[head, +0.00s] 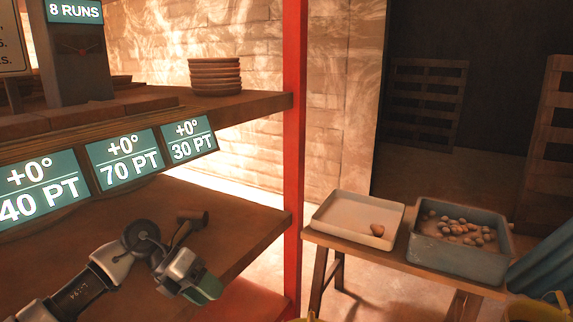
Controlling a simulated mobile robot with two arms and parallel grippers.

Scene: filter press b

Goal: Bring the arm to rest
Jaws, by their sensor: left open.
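My left arm (85,290) reaches in from the lower left, low over the wooden bench top. My left gripper (200,284) is at its end, near the right part of the bench, with a dark green tip pointing down to the right. It is open, and I see nothing between its fingers. My right gripper is not in view.
A red post (293,150) stands right of the bench. Signs (125,160) hang from the shelf bearing stacked plates (214,77). Beyond, a side table holds a pale tray (335,221) and a blue-grey crate (455,262).

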